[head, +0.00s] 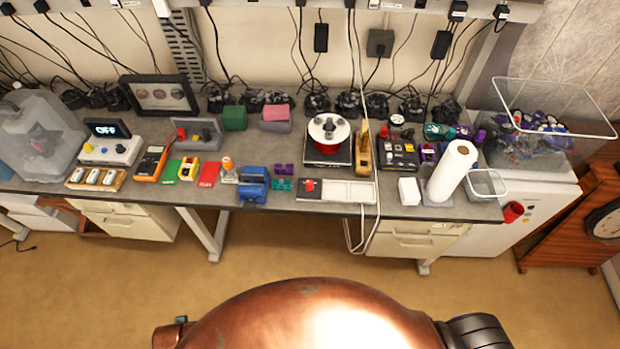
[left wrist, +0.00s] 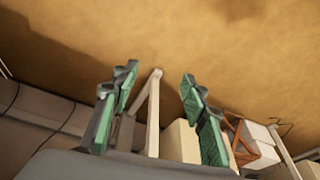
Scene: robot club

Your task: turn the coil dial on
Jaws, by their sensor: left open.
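A white control box (head: 110,151) with small knobs and buttons stands at the left of the bench. The dark display (head: 108,128) at its back reads "OFF". No label naming the coil is legible, so I cannot tell for certain that its knob is the coil dial. A flat panel with a red knob (head: 310,185) lies at the bench's front edge, in the middle. My left gripper (left wrist: 158,80) shows in the left wrist view with green-padded fingers spread wide and nothing between them. Neither gripper shows in the head view.
The long grey bench (head: 390,209) is crowded. A clear plastic jug (head: 40,140) is left of the control box, and a multimeter (head: 151,163) is right of it. A paper roll (head: 452,172) stands at the right. Open floor (head: 120,290) lies in front.

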